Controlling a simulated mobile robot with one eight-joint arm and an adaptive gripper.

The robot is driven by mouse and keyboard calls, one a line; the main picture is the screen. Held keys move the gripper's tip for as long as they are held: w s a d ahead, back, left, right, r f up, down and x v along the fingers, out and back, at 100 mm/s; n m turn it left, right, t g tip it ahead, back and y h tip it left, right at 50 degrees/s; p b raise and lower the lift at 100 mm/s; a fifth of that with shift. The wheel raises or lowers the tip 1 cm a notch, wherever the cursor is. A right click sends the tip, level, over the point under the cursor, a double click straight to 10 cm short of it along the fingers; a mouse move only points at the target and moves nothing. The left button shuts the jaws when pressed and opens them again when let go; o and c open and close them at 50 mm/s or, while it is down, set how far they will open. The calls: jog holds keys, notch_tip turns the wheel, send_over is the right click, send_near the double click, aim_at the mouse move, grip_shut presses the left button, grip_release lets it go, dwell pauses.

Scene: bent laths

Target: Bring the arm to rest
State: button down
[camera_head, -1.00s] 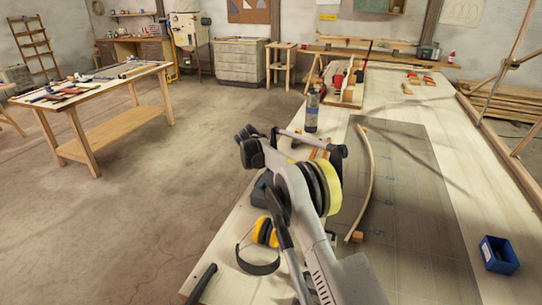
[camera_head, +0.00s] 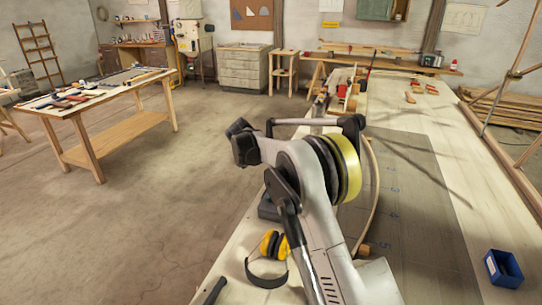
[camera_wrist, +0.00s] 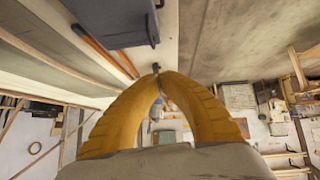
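My arm (camera_head: 318,205) rises from the bottom of the head view, folded above the near left part of the long bench (camera_head: 425,110). My gripper (camera_wrist: 158,73) shows in the wrist view as two curved yellow fingers. Their tips come together, and I see nothing held between them. I cannot make out the fingers in the head view. A thin bent lath (camera_head: 375,190) stands along the left side of the grey marked board (camera_head: 410,200), apart from my arm, which partly hides it.
Yellow ear defenders (camera_head: 268,262) lie left of my arm. A blue bin (camera_head: 503,268) stands at the bench's right. Clamps and wood pieces (camera_head: 420,90) lie at the far end. A tool table (camera_head: 100,85) stands at the left, with open floor (camera_head: 190,190) between.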

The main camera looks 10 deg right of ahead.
jog(key=s+r+n+y+b, duration=0.2)
jog(key=s+r, duration=0.4)
jog(key=s, duration=0.8)
jog(key=s+r+n+y+b, duration=0.15)
jog(key=s+r, duration=0.35)
jog(key=s, duration=0.8)
jog(key=s+a+f+n+y+b, duration=0.1)
jog(key=s+f, duration=0.4)
jog(key=s, duration=0.8)
jog(key=s+a+f+n+y+b, duration=0.1)
jog(key=s+f, duration=0.4)
jog(key=s, duration=0.8)
jog(key=shift+a+f+n+b, duration=0.2)
jog(key=shift+n+b, duration=0.25)
jog(key=shift+b, duration=0.25)
